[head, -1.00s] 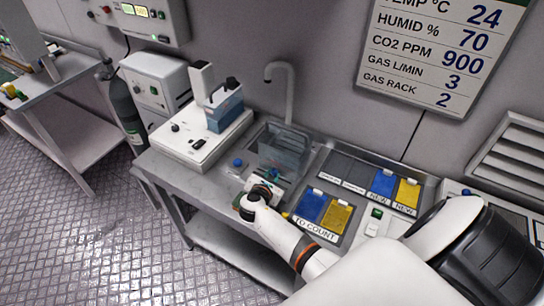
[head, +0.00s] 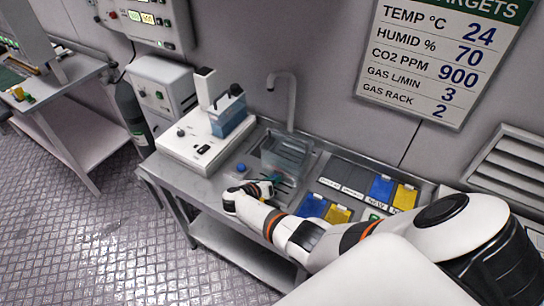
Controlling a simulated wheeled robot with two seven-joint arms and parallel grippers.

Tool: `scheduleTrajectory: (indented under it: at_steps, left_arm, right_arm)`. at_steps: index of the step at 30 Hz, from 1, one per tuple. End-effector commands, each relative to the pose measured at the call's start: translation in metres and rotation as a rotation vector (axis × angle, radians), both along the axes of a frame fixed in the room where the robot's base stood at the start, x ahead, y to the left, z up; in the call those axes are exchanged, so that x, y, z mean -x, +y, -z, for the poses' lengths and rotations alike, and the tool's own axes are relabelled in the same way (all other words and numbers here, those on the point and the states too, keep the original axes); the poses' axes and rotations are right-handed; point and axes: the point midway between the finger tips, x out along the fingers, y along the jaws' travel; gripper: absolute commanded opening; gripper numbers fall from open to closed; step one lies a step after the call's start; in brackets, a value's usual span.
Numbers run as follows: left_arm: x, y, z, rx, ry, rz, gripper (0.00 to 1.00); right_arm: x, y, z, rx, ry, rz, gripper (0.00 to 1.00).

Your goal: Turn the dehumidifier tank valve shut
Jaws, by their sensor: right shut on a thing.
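My right gripper (head: 266,188) reaches in from the right, low over the front of the sink area on the metal bench. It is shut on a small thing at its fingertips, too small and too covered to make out. A white bench unit with a blue-tinted tank (head: 228,122) stands to the left of the sink. A blue round knob (head: 241,168) sits on the bench between this unit and my gripper, apart from the gripper. I cannot tell which part is the dehumidifier tank valve. My left gripper is out of view.
A clear bin (head: 287,155) sits in the sink under a grey tap (head: 291,100). Blue and yellow cards (head: 312,206) lie right of my gripper, partly behind my arm. A white cabinet (head: 160,88) and a dark gas cylinder (head: 131,115) stand left. The floor at left is clear.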

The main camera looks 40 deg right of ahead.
Motion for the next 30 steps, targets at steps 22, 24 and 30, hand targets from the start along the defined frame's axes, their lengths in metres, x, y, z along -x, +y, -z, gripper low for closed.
scheduleTrajectory:
  at_steps: [22, 24, 30]
  left_arm:
    - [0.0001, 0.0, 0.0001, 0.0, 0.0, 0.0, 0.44]
    - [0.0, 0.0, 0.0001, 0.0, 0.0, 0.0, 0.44]
    - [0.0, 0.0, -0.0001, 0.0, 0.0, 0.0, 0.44]
  right_arm:
    - [0.0001, 0.0005, 0.0011, 0.013, 0.039, 0.0, 0.43]
    - [0.0, 0.0005, 0.001, 0.014, 0.038, -0.001, 0.44]
    - [-0.0002, 0.0007, 0.0004, 0.014, 0.037, 0.0, 0.44]
